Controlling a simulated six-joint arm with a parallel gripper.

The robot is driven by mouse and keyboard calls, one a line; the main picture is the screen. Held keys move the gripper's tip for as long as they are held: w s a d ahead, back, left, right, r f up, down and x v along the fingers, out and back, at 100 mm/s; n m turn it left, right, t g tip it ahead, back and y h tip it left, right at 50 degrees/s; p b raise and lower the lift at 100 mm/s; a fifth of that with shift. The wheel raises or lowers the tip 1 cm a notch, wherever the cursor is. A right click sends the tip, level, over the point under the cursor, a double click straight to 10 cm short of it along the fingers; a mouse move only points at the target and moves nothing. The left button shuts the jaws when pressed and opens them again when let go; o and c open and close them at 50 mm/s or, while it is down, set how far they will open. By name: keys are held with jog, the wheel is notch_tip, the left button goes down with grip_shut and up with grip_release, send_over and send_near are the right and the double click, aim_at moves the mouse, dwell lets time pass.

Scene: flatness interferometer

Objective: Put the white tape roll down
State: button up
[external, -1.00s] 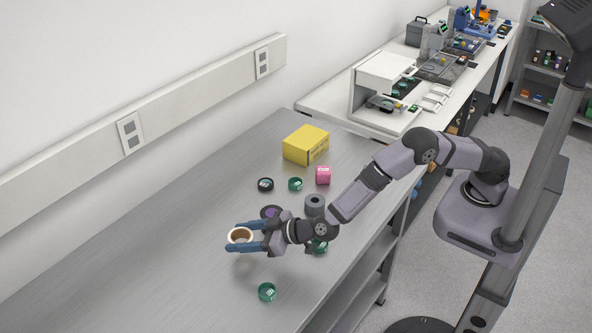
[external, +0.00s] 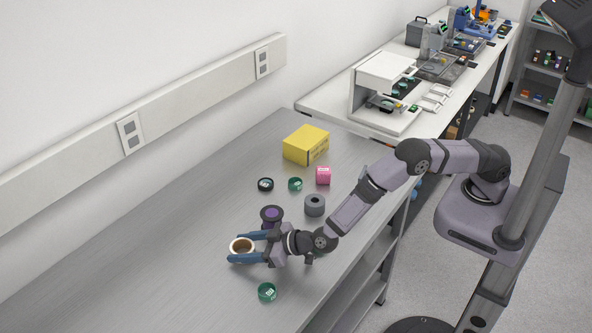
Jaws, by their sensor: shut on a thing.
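The white tape roll (external: 242,254), with a brown core, sits between the two blue fingers of my gripper (external: 235,249), which is shut on it. The roll's open face points up. It is at or very close to the steel bench top (external: 170,270); I cannot tell whether it touches. The fingers lie low along both sides of the roll.
A purple roll (external: 271,214) is close beside my gripper. A green roll (external: 267,292) lies in front. The bench to the left is clear.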

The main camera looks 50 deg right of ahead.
jog(key=o, duration=1)
jog(key=shift+o, duration=0.2)
jog(key=shift+r, duration=0.1)
jog(key=shift+s, duration=0.1)
jog(key=shift+b+v, duration=1.15)
jog(key=shift+v, duration=4.8)
